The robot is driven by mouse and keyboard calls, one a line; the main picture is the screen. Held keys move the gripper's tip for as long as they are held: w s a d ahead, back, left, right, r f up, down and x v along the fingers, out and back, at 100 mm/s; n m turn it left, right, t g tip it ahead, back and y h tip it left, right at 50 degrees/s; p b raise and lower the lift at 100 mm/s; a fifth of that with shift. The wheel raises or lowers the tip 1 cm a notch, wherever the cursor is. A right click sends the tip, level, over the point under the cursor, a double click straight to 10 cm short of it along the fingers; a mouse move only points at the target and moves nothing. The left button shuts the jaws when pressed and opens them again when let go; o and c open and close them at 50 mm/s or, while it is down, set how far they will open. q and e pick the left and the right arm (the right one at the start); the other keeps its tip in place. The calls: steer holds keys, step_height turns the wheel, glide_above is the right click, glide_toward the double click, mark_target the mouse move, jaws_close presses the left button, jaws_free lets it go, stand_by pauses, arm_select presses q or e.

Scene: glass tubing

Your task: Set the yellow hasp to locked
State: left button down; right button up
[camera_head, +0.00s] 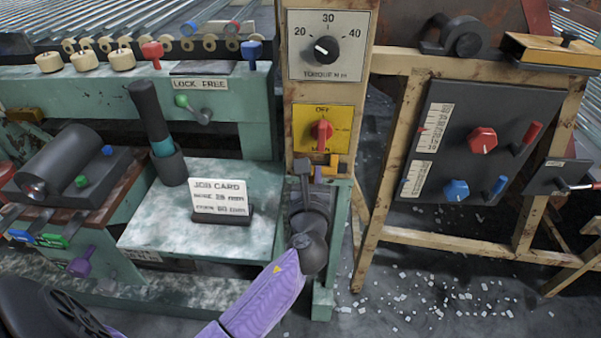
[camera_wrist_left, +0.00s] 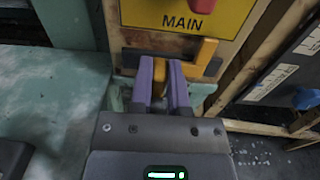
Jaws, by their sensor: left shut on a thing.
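The yellow hasp (camera_head: 334,163) sits low on the tan post, just under the yellow plate with the red switch. In the left wrist view the hasp (camera_wrist_left: 207,54) is an orange-yellow bent bar, and part of it lies between my purple fingers. My left gripper (camera_head: 318,173) reaches up to it from below. In the left wrist view the gripper (camera_wrist_left: 161,74) is closed around the hasp's yellow part, which the fingers partly hide. My right gripper is not in view.
The yellow plate (camera_head: 306,128) with its red switch (camera_head: 322,130) is right above the hasp. A torque dial (camera_head: 326,49) is higher on the post. A job card (camera_head: 221,197) stands on the green bench at left. A control panel (camera_head: 480,140) stands at right.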

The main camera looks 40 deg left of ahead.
arm_select(q)
steer(key=shift+d, duration=0.15)
steer(key=c, duration=0.6)
jaws_free()
steer(key=shift+w+d, duration=0.1)
steer(key=p+v, duration=0.2)
steer(key=v, duration=0.8)
steer(key=shift+p, duration=0.35)
